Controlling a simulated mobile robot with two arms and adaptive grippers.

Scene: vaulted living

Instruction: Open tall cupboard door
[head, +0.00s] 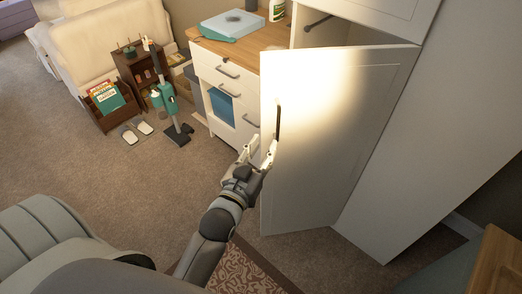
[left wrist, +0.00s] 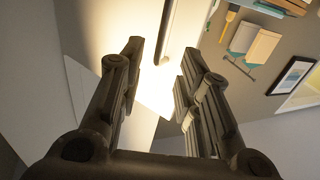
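The tall cupboard door (head: 325,150) is a white panel standing partly open, swung out from the white cupboard (head: 410,150). Its dark vertical handle (head: 278,121) is near the door's left edge. My left gripper (head: 263,152) is at the lower end of the handle, with its fingers apart. In the left wrist view my left gripper (left wrist: 160,58) is open, and the handle (left wrist: 168,28) appears between and beyond the fingertips. I cannot tell whether a finger touches it. My right gripper is not in view.
A white drawer unit (head: 226,76) with a wooden top stands left of the door. A teal-based upright vacuum (head: 168,95), a dark small shelf (head: 138,75) and a book box (head: 107,100) are farther left. A grey armchair (head: 50,240) is at lower left.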

